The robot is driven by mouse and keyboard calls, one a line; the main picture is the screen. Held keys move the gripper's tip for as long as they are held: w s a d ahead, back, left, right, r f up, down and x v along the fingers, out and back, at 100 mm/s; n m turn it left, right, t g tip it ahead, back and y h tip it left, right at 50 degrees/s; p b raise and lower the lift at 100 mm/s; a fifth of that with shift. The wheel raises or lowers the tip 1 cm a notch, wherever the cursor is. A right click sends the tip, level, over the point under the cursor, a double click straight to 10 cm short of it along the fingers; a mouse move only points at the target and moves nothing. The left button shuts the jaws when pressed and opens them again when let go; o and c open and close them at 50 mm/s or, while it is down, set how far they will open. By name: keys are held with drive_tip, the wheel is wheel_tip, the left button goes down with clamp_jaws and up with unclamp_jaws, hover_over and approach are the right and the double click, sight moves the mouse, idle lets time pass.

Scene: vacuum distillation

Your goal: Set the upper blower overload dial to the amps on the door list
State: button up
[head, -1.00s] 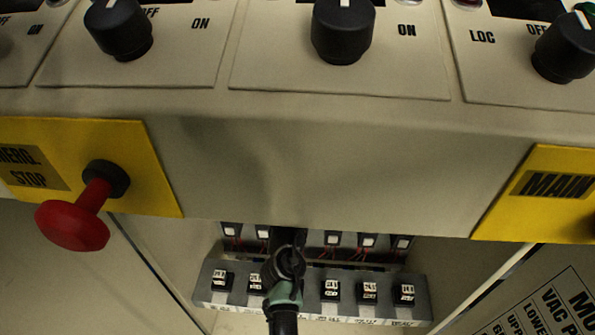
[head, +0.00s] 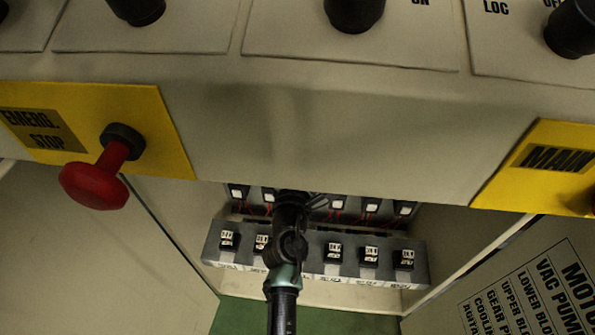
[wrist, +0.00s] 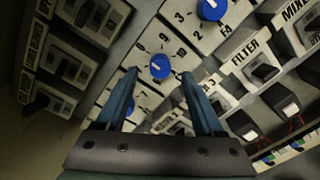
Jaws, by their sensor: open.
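In the wrist view, a blue dial (wrist: 160,66) with a white pointer mark sits on a pale face with printed digits. My gripper (wrist: 159,75) is open, its two blue fingers on either side of this dial in the picture. I cannot tell whether they touch it. Another blue dial (wrist: 212,9) is above right, and one more (wrist: 131,104) is partly hidden by the left finger. No label readable here tells which is the upper blower. The door list (head: 545,290) is at lower right in the head view; its motor names show, but its amps are cut off.
In the head view, a grey rail (head: 385,278) of small black devices sits inside the open cabinet, under the overhanging panel (head: 320,130). A red emergency stop knob (head: 95,187) sticks out at left. Black device blocks (wrist: 265,72) stand close to the right finger.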

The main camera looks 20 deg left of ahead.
drive_tip(key=p+v, duration=0.2)
drive_tip(key=v, duration=0.7)
drive_tip(key=shift+s, duration=0.15)
drive_tip(key=shift+d, duration=0.15)
